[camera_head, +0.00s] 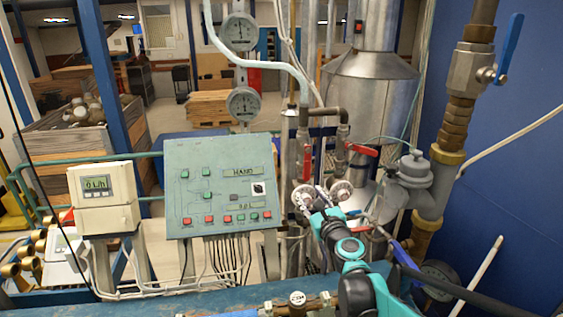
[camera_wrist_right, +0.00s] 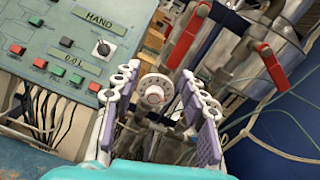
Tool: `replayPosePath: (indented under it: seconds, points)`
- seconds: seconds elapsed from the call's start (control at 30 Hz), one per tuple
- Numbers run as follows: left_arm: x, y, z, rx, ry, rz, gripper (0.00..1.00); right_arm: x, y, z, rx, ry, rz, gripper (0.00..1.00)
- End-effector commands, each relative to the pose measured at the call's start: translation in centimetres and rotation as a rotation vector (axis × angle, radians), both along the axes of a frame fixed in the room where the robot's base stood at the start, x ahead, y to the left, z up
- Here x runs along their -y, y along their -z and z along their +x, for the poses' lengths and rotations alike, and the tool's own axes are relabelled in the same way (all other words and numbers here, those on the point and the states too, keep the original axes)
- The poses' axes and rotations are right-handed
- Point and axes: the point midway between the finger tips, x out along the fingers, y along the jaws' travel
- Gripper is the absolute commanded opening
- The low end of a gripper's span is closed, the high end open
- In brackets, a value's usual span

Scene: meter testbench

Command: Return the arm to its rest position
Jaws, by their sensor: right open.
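My right arm (camera_head: 352,262) comes in from the lower right in the head view and reaches up toward the pipework. My right gripper (camera_head: 322,196) is at its end, in front of the valves right of the green control panel (camera_head: 185,160). In the right wrist view my right gripper (camera_wrist_right: 158,105) has its two fingers spread apart. A round white dial knob (camera_wrist_right: 155,93) shows between the fingers, and nothing is gripped. I cannot tell the exact distance to that knob. My left gripper is not in view.
Red-handled valves (camera_head: 362,150) and pipes are close behind the gripper. A blue-handled valve (camera_head: 508,50) is at upper right. A blue bench edge (camera_head: 220,300) with brass fittings runs along the front.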

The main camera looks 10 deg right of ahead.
Motion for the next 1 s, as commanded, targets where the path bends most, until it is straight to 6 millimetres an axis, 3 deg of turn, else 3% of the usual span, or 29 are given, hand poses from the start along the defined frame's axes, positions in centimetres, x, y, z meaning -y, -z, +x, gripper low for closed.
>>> replayPosePath:
  seconds: [0.03,0.17,0.3,0.37,0.5,0.6,0.7,0.8,1.0]
  points:
    - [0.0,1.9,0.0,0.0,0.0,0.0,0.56,-1.6,1.5,-1.8,-0.005,-0.051,-0.154,0.42]
    - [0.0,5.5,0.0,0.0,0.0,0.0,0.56,-6.0,6.2,-7.8,-0.016,-0.248,-0.724,0.42]
    - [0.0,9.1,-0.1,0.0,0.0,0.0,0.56,-8.4,13.8,-15.7,-0.019,-0.513,-1.363,0.42]
    - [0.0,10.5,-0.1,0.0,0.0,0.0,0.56,-8.4,17.3,-19.0,-0.017,-0.636,-1.608,0.42]
    - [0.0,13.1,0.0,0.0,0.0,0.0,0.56,-6.7,24.6,-25.9,-0.013,-0.926,-2.084,0.42]
    - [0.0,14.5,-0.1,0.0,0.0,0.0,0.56,-4.8,28.3,-29.6,-0.011,-1.111,-2.318,0.42]
    - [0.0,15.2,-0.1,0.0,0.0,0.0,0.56,-3.2,30.5,-32.0,-0.011,-1.248,-2.464,0.42]
    - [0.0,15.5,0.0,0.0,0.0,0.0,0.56,-2.3,31.4,-33.2,-0.01,-1.326,-2.538,0.42]
    - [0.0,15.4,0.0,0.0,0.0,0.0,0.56,-2.0,31.5,-33.5,-0.011,-1.349,-2.559,0.42]
